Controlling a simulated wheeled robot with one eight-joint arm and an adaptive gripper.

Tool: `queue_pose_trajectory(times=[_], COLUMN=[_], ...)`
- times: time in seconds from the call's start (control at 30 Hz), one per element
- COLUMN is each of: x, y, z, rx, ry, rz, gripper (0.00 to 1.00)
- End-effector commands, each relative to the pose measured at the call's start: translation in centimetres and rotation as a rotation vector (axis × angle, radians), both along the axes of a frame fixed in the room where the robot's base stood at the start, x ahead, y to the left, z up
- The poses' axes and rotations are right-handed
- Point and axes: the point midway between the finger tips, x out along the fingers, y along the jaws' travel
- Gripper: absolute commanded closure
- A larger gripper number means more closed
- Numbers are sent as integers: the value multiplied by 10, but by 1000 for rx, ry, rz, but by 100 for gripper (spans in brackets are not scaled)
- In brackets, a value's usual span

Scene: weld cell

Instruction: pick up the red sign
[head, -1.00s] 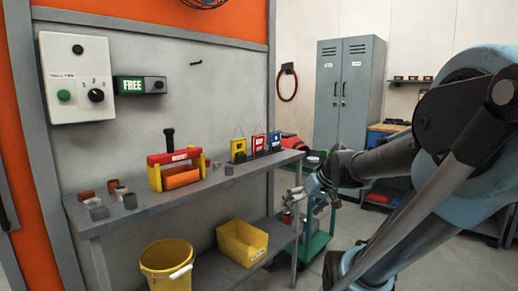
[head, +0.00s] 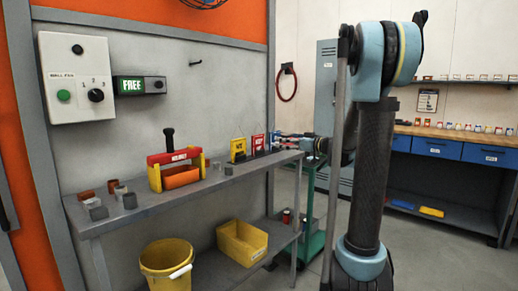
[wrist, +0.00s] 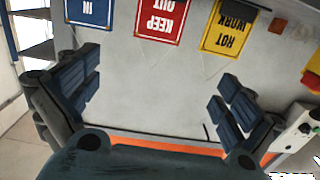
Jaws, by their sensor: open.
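The red sign (head: 258,143) stands on the grey bench, right of the yellow sign (head: 238,150). In the wrist view the red sign (wrist: 162,18), reading "KEEP OUT", appears upside down at the top edge, between the blue sign (wrist: 92,10) and the yellow "HOT WORK" sign (wrist: 228,27). My gripper (wrist: 160,92) is open and empty, its fingers apart on both sides of bare grey surface. The red sign lies beyond the fingertips, untouched. In the head view the gripper is small and partly hidden at the bench's right end, where the blue sign cannot be made out clearly.
A red and yellow tool carrier (head: 175,168) and small grey blocks stand on the bench (head: 205,190). A yellow bucket (head: 167,263) and yellow bin (head: 242,243) are below. A green cart (head: 312,240) stands at the bench's right end. The wall rises behind the signs.

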Motion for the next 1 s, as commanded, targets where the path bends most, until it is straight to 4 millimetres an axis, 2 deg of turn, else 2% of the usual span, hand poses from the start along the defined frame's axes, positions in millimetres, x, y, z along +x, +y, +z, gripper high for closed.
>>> queue_pose_trajectory(times=[0.17,0.7,1.0], x=[12,67,82], y=[3,75,94], z=[3,3,3], rx=[12,11,11], ry=[-27,-25,-25], rz=[-6,-4,-7], gripper=[0,0,0])
